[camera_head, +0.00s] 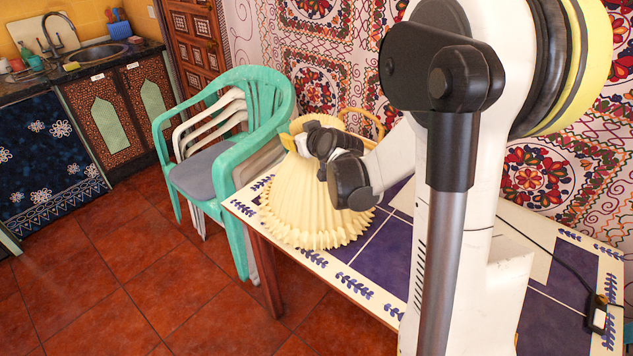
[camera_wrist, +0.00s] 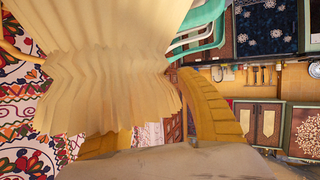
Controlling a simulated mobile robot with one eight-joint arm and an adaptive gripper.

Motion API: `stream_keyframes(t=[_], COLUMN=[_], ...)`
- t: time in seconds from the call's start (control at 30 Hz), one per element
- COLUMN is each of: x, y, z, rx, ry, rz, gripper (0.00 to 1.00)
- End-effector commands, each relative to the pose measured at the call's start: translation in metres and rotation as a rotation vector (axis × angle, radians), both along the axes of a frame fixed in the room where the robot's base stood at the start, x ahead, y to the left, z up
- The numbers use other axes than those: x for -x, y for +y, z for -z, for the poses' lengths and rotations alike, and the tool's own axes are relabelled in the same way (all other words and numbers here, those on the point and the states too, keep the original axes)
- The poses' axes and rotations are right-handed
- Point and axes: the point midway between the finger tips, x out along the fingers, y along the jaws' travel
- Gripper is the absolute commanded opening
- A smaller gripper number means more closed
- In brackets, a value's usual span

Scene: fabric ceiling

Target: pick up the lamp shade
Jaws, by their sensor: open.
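The lamp shade (camera_head: 308,212) is cream and pleated, flaring to a wide wavy lower rim. It stands at the left end of the tiled table. My gripper (camera_head: 290,142) is at its narrow upper part, with one yellow fingertip showing and the rest partly hidden by my wrist. In the wrist view the shade (camera_wrist: 95,60) fills the upper left, very close. The yellow fingers of my gripper (camera_wrist: 150,112) are spread apart, with the shade's pleated end reaching between them. Whether a finger touches the shade cannot be told.
The table (camera_head: 385,257) has blue tiles and a white patterned border. Green and white stacked plastic chairs (camera_head: 243,135) stand close to its left end. A yellow chair back (camera_head: 370,121) shows behind the shade. A black cable (camera_head: 560,262) lies at the table's right end. Red floor at left is clear.

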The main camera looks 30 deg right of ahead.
Motion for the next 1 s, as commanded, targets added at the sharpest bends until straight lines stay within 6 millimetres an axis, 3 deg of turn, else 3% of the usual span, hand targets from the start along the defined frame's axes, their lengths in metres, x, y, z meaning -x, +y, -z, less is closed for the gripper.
stream_keyframes(t=[0.33, 0.47, 0.5, 1.0], x=[-0.0087, -0.0086, -0.0086, -0.0085], y=[-0.0009, -0.0009, -0.0009, -0.0011], z=[0.0033, 0.0032, 0.0032, 0.0018], rx=[0.001, 0.001, 0.001, 0.002], ry=[0.0, 0.0, 0.0, 0.0], rz=[0.001, 0.001, 0.0, 0.0], gripper=[0.42, 0.02, 0.0, 0.0])
